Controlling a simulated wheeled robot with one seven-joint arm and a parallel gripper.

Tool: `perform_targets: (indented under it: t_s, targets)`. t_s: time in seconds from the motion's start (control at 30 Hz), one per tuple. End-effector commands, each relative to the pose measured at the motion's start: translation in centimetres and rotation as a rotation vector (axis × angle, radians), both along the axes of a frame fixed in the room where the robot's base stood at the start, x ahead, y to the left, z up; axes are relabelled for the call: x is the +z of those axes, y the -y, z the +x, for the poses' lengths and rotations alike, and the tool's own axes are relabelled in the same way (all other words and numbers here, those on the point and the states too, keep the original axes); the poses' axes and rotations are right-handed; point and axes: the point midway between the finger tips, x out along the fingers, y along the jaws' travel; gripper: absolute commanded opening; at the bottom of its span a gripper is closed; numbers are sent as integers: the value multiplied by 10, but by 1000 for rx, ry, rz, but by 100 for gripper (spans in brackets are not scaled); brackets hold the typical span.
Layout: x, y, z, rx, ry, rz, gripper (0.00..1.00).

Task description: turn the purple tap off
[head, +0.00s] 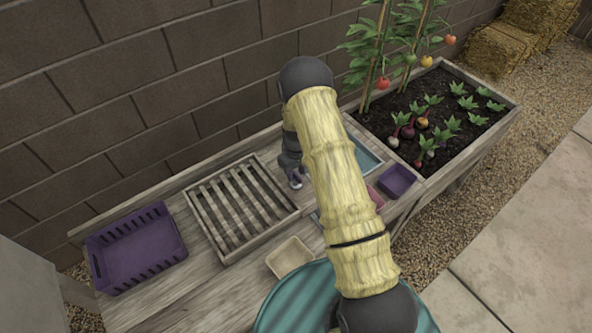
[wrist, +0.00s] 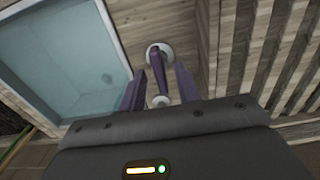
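The purple tap (wrist: 158,78) shows in the wrist view, with a round pale base (wrist: 165,50) on the wooden boards and a purple lever ending in a pale knob. My gripper (wrist: 161,69) is open, with one purple finger on each side of the lever. Gaps show between the lever and both fingers; I cannot tell the depth. In the head view my gripper (head: 293,168) is over the bench between the slatted rack and the basin, and my arm hides much of that spot.
The basin (wrist: 75,106) is left of the tap in the wrist view. The slatted rack (head: 205,222), purple crate (head: 135,262) and beige tray (head: 290,257) are on the bench. A small purple box (head: 398,181) and planted bed (head: 500,118) are right. A block wall stands behind.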

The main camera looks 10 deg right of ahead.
Motion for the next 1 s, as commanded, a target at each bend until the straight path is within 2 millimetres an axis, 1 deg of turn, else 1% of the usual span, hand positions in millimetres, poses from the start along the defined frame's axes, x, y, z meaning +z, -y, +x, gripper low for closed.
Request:
perform_targets:
  t_s: [0.27,0.37,0.43,0.47,0.77,1.0]
  targets:
    - [-2,1,0,-2,1,0,33]
    - [-2,1,0,-2,1,0,15]
    - [-2,1,0,-2,0,0,1]
    - [-2,1,0,-2,0,0,0]
    - [-2,1,0,-14,0,0,0]
    - [-2,1,0,-84,1,-1,0]
